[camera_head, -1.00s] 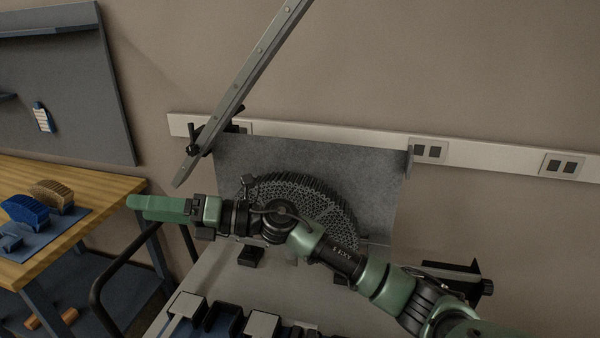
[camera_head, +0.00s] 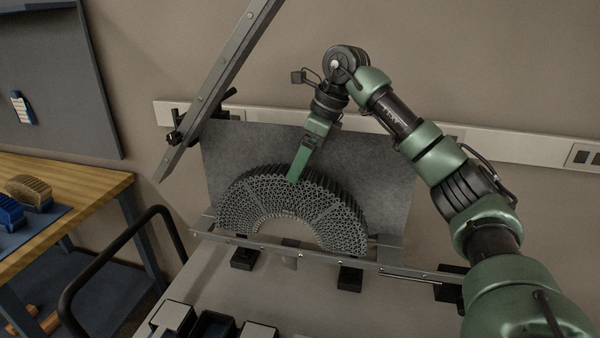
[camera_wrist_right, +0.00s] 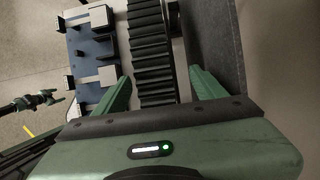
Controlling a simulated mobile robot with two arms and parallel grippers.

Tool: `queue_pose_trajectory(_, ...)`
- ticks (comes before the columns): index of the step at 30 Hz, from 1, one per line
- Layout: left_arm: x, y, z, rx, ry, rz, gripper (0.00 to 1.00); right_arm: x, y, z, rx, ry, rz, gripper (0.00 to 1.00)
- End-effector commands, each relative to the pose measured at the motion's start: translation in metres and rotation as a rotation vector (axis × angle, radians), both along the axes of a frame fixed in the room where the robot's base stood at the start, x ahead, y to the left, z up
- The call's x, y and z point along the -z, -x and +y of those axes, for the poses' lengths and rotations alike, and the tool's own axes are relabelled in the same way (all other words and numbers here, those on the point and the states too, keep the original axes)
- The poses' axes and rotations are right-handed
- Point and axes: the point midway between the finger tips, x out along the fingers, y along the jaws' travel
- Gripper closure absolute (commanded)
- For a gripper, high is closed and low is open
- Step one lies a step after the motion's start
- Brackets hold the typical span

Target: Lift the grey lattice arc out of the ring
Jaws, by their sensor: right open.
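A half ring of grey lattice (camera_head: 290,204) stands upright on the bench against a grey back plate (camera_head: 385,180), its arch upward. Faint seams split it into arcs; the middle one is the grey lattice arc (camera_head: 283,190) at the top. My right gripper (camera_head: 293,178) points down at the top of this arc. In the right wrist view the ribbed outer edge of the ring (camera_wrist_right: 150,55) runs between the open fingers of my right gripper (camera_wrist_right: 158,76). I cannot tell whether the fingers touch it. My left gripper is not in view.
A metal rail (camera_head: 300,250) runs along the ring's foot, with black clamps (camera_head: 350,278) in front. A slanted metal bar (camera_head: 222,85) rises at the upper left. A tray with blocks (camera_head: 213,326) lies in front. A wooden table (camera_head: 70,185) stands at left.

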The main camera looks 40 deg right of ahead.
Motion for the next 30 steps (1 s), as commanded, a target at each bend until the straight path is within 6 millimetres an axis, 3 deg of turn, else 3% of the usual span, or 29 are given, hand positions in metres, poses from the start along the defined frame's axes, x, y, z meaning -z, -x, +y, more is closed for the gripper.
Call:
queue_pose_trajectory(2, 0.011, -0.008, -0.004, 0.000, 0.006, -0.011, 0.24, 0.011, 0.000, 0.000, -0.001, 0.000, -0.002, 0.29)
queue_pose_trajectory(6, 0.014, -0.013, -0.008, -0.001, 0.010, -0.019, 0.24, 0.016, 0.000, 0.001, -0.001, 0.000, -0.001, 0.29)
queue_pose_trajectory(15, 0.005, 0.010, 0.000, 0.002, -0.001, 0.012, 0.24, 0.049, -0.010, 0.011, -0.002, -0.001, 0.003, 0.29)
queue_pose_trajectory(22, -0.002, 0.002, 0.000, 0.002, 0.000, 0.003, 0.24, 0.076, -0.019, 0.018, -0.001, 0.000, 0.000, 0.29)
queue_pose_trajectory(30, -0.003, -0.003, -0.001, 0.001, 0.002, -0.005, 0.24, 0.086, -0.022, 0.021, -0.001, -0.001, -0.002, 0.29)
